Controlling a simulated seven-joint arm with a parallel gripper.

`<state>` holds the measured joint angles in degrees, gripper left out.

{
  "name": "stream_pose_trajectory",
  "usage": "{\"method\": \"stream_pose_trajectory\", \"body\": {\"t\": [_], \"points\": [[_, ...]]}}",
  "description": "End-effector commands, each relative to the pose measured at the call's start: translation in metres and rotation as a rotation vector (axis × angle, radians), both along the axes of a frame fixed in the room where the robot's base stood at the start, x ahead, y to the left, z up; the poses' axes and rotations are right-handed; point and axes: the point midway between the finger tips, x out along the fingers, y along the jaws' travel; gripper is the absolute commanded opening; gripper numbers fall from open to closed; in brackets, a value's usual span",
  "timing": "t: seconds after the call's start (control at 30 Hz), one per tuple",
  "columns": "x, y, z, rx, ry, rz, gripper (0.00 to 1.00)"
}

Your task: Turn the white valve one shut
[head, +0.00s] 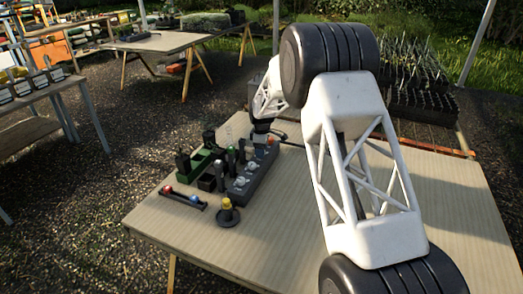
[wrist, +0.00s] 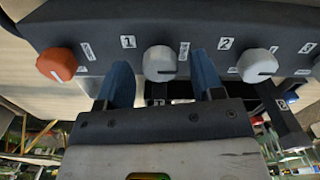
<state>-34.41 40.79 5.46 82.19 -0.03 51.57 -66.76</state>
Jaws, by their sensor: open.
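A dark valve block (wrist: 95,22) fills the top of the wrist view, with an orange knob (wrist: 55,64) at left and white knobs to its right. The white knob by label 1 (wrist: 160,63) lies between the two blue fingers of my gripper (wrist: 161,68), which is open. I cannot tell whether the fingers touch it. A second white knob (wrist: 258,66) by label 2 is right of the fingers. In the head view the block (head: 243,190) stands on the table, and my gripper (head: 263,134) is at its far end, partly hidden.
Left of the block are a green rack (head: 200,162) and dark holders. A bar with red and blue balls (head: 183,198) and a yellow-topped knob on a dark base (head: 228,216) are in front. The near table (head: 285,235) is bare. Plant trays (head: 420,95) stand behind.

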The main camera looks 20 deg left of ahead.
Motion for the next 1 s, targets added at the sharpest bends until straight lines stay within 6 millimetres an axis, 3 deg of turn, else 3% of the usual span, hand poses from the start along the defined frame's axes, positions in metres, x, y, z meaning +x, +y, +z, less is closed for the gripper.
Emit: {"method": "stream_pose_trajectory", "body": {"t": [0.33, 0.67, 1.0], "points": [[0.0001, 0.0000, -0.0027, 0.000, 0.000, 0.000, 0.61], [0.0002, 0.0001, -0.0025, 0.000, 0.000, 0.000, 0.12], [0.0004, 0.0003, -0.0017, 0.001, -0.001, -0.031, 0.12]]}}
